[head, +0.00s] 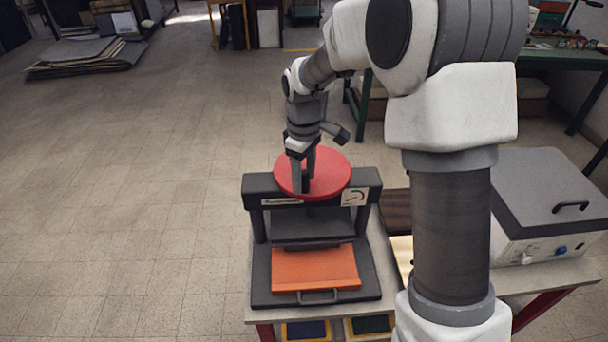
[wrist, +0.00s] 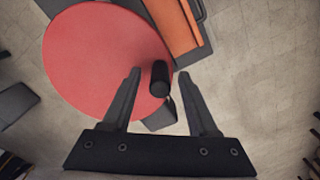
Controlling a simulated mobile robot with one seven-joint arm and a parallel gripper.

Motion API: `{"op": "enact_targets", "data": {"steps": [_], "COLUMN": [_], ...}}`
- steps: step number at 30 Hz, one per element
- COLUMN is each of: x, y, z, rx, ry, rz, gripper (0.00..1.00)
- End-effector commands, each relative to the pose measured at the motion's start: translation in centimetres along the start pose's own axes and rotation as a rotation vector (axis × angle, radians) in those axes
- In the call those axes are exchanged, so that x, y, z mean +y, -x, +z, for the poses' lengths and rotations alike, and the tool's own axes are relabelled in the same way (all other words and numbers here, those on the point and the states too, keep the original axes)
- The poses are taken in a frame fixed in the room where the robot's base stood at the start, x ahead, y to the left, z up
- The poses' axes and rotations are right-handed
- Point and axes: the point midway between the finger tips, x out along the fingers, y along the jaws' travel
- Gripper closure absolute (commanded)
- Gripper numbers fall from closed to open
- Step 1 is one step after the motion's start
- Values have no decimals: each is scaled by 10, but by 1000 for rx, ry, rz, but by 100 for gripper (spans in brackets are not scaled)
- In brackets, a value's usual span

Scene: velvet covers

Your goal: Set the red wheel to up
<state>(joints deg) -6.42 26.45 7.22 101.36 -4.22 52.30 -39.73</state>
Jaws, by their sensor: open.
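The red wheel (head: 330,165) is a flat round disc on top of a dark press (head: 258,186). It also shows in the wrist view (wrist: 95,60), where a short black knob (wrist: 160,78) stands near its rim. My gripper (head: 302,188) points down over the wheel's left front part. In the wrist view my gripper (wrist: 160,90) is open, with one finger on each side of the knob and a gap showing to each. In the head view the fingers hide most of the knob. I cannot tell the wheel's setting.
A grey lidded box (head: 550,200) stands to the right on the same table. My arm covers the middle right. Open floor lies to the left.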

Motion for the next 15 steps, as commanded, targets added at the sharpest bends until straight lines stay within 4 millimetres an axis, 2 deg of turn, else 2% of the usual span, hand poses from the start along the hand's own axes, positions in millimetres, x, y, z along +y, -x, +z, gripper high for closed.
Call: {"op": "enact_targets", "data": {"steps": [2,12,15], "x": [0,0,0], "y": [0,0,0], "z": [0,0,0], "rx": [0,0,0], "ry": [0,0,0], "rz": [0,0,0], "gripper": [40,100,100]}}
